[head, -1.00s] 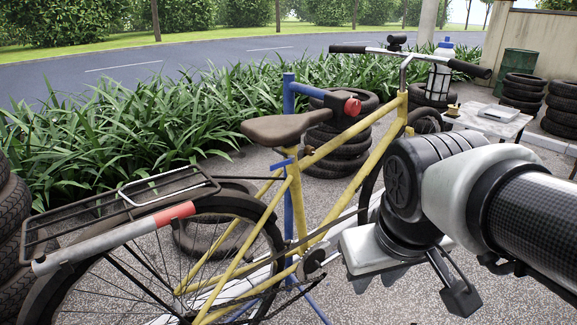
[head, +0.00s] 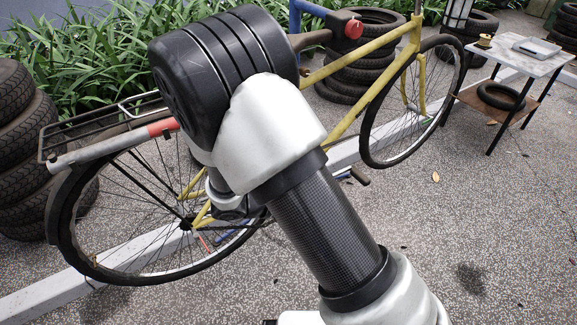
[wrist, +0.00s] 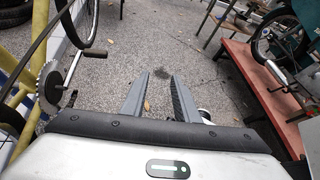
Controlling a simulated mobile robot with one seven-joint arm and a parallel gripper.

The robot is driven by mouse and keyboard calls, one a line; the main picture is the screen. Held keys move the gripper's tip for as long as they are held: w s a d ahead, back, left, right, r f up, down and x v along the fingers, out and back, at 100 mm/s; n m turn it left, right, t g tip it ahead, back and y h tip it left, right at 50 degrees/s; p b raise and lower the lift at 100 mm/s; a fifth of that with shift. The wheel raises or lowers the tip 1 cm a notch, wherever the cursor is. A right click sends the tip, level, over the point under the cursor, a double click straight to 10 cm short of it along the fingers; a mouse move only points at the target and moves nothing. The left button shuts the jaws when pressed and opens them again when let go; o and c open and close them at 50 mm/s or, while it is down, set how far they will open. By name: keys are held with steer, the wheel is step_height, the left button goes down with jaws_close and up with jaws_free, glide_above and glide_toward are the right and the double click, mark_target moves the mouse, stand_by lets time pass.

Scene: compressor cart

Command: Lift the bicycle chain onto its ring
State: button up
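The yellow bicycle (head: 375,45) stands across the head view, held at a blue stand (head: 310,12) with a red knob (head: 354,29). My arm covers its middle, so the chain and ring are hidden there. In the wrist view the toothed ring (wrist: 50,82) is at the left edge, with a crank and pedal (wrist: 95,52) reaching right. I cannot make out the chain clearly. My gripper (wrist: 160,77) is open and empty, its two fingers apart over bare ground, right of the ring and not touching it. In the head view the gripper is hidden behind my arm.
A reddish low table (wrist: 265,95) with dark parts near it is at the right of the wrist view. A small side table (head: 520,62) stands at the back right. Tyres (head: 25,150) are stacked at the left. The paved ground at right front is clear.

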steer(key=w+a+f+n+t+y+p, duration=0.1)
steer(key=a+f+n+t+y, duration=0.5)
steer(key=f+n, duration=0.55)
steer(key=a+f+n+t+y+p, duration=0.1)
steer(key=a+f+n+t+y, duration=0.2)
steer(key=a+f+n+t, duration=0.8)
steer(key=w+d+r+n+g+b, duration=0.1)
steer(key=w+d, duration=0.1)
steer(key=w, duration=0.3)
steer(key=w+d+r+g, duration=0.1)
steer(key=w+d, duration=0.1)
steer(key=w, duration=0.4)
steer(key=w+d+n+g+b, duration=0.1)
steer(key=w+d, duration=0.1)
steer(key=w, duration=0.3)
steer(key=shift+w+d+r+n+b, duration=0.25)
steer(key=shift+w+r+n+b, duration=0.1)
steer(key=shift+r, duration=0.05)
jaws_close()
